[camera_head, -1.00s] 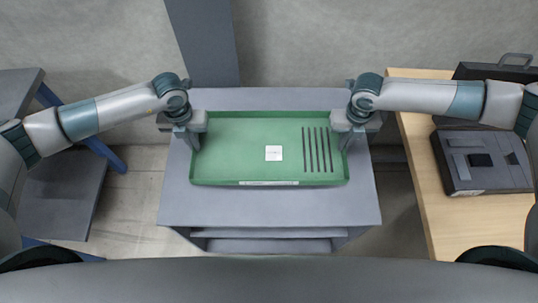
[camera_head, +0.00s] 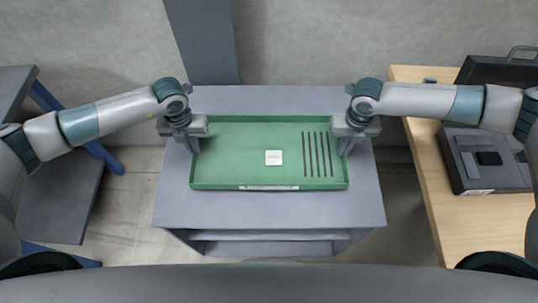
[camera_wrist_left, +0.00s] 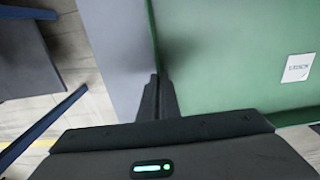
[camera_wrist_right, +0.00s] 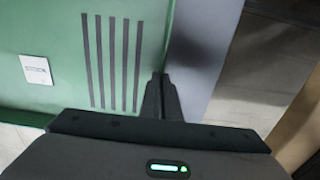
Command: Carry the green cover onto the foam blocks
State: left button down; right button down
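The green cover (camera_head: 235,165) is a shallow tray-like piece with a raised rim, a white label in its middle and several dark slots at its right. It lies level over the grey table. My left gripper (camera_head: 194,146) is at its left rim; in the left wrist view the fingers (camera_wrist_left: 158,98) look closed on the rim wall. My right gripper (camera_head: 345,147) is at the right rim, and its fingers (camera_wrist_right: 161,98) look closed on that wall too. The foam blocks are not visible. I cannot tell how high the cover is above the table.
The grey table (camera_head: 270,210) has bare surface in front of and behind the cover. A wooden table (camera_head: 440,215) at the right carries a dark open case (camera_head: 485,175). A grey shelf unit (camera_head: 65,200) stands at the left. A grey post (camera_head: 203,45) is behind.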

pick_arm(q)
jog(key=shift+a+f, duration=0.2)
jog(key=shift+f, duration=0.1)
pick_arm(e)
jog(key=shift+d+f, duration=0.2)
jog(key=shift+f, duration=0.1)
pick_arm(q)
jog(key=c, duration=2)
grip_release()
jog(key=shift+r, duration=0.1)
jog(key=shift+c, duration=0.2)
pick_arm(e)
jog(key=c, duration=2)
grip_release()
jog(key=shift+r, duration=0.1)
jog(key=shift+c, duration=0.2)
pick_arm(q)
jog(key=shift+o, duration=0.2)
jog(key=shift+d, duration=0.1)
pick_arm(e)
jog(key=shift+o, duration=0.2)
jog(key=shift+a, duration=0.15)
pick_arm(q)
jog(key=shift+r, duration=0.15)
notch_tip(320, 180, up, 12)
pick_arm(e)
jog(key=shift+r, duration=0.15)
notch_tip(320, 180, up, 12)
